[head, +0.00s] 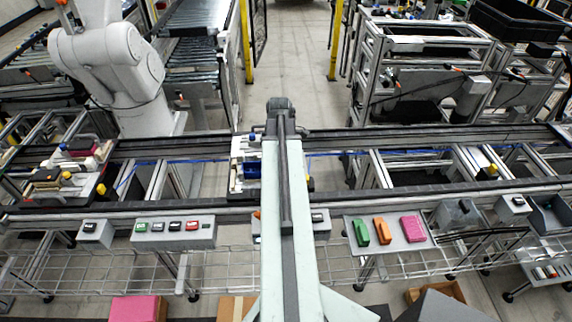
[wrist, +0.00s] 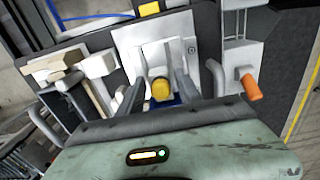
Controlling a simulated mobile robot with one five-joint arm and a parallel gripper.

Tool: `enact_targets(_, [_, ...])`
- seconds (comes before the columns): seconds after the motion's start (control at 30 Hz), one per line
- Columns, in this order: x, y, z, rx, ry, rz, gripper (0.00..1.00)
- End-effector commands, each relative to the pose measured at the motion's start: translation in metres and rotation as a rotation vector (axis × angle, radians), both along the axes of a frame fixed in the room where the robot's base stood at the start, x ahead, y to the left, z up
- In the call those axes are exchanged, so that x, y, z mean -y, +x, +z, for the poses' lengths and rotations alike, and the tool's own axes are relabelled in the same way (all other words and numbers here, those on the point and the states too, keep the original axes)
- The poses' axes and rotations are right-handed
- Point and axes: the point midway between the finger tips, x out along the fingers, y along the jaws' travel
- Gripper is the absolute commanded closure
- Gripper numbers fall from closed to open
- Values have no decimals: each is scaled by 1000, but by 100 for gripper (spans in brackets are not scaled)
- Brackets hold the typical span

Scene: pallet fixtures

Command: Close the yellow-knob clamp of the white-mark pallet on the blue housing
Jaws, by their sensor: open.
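In the wrist view, a yellow knob (wrist: 161,90) stands in front of a white plate. My gripper (wrist: 156,66) is open, with one grey finger on each side of the knob in the picture; I cannot tell whether they touch it. A small blue patch beside the knob, mostly hidden, may be the blue housing. In the head view, the blue housing (head: 252,169) sits on a pallet with white fixtures (head: 238,150) on the conveyor. My arm covers the pallet's right part and hides the gripper there. I cannot make out a white mark.
An orange knob (wrist: 250,86) stands right of my gripper. Another pallet at left carries a dark red part (head: 80,147) and yellow and blue knobs. A control box (head: 174,232) and a tray with green, orange and pink blocks (head: 386,232) line the front rail.

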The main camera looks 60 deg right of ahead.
Motion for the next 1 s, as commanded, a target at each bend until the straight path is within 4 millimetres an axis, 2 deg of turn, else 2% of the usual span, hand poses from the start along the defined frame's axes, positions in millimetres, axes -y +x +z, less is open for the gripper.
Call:
enact_targets(0.23, [0,0,7,0,0,0,58])
enact_targets(1.0, [0,0,79,-1,1,0,58])
